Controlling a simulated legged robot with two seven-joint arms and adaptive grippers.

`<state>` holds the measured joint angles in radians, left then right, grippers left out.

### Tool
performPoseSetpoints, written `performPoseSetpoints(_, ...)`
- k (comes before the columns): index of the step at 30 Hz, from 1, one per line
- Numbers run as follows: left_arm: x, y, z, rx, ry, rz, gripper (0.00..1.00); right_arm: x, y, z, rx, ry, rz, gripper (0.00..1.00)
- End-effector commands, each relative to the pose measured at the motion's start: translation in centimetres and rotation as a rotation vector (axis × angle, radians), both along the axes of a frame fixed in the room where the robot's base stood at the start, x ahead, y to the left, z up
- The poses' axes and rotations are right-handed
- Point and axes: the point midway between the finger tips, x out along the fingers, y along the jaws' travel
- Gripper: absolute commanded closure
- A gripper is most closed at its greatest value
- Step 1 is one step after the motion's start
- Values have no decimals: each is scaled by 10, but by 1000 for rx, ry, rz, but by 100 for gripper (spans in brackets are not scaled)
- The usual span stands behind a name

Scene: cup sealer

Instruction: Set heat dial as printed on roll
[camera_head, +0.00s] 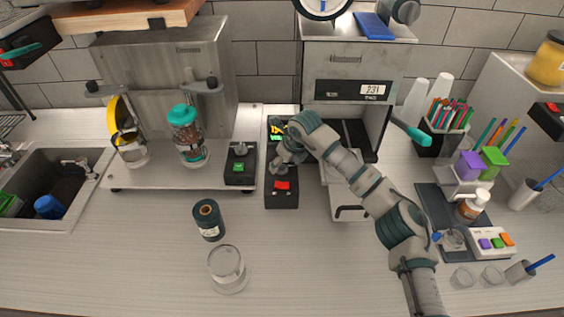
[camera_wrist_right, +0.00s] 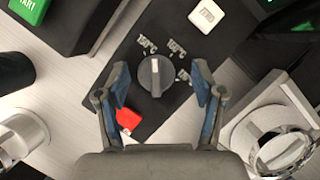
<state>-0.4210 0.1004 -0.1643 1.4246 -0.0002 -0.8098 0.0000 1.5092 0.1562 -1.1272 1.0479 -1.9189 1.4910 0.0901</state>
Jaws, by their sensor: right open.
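The grey round heat dial (camera_wrist_right: 155,76) sits on the black control panel (camera_head: 282,200), with a white pointer line that points up in the wrist view. Printed temperature labels (camera_wrist_right: 177,46) stand around its upper side; their digits are hard to read. My right gripper (camera_wrist_right: 162,92) is open, with one blue-padded finger on either side of the dial; contact cannot be told. In the head view my right gripper (camera_head: 286,158) hides the dial. The dark green roll (camera_head: 208,221) stands upright on the counter with a pale label too small to read. My left gripper is out of view.
A red switch (camera_head: 282,185) is on the panel's near end. A clear cup (camera_head: 227,268) is in front of the roll. The sealer (camera_head: 352,65) stands behind. The front counter is mostly clear.

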Motion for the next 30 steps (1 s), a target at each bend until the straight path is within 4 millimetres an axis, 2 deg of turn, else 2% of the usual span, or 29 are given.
performPoseSetpoints(4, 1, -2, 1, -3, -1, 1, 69, 0, 3, 0, -2, 0, 1, 32)
performPoseSetpoints(9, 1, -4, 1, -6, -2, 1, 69, 0, 4, 0, -3, 0, 1, 74)
performPoseSetpoints(11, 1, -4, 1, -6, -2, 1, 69, 0, 4, 0, -3, 0, 0, 89)
performPoseSetpoints(12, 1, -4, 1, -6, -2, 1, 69, 0, 4, 0, -2, 1, 1, 93)
performPoseSetpoints(30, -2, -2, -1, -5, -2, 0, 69, 1, 3, -3, -2, 5, 35, 98)
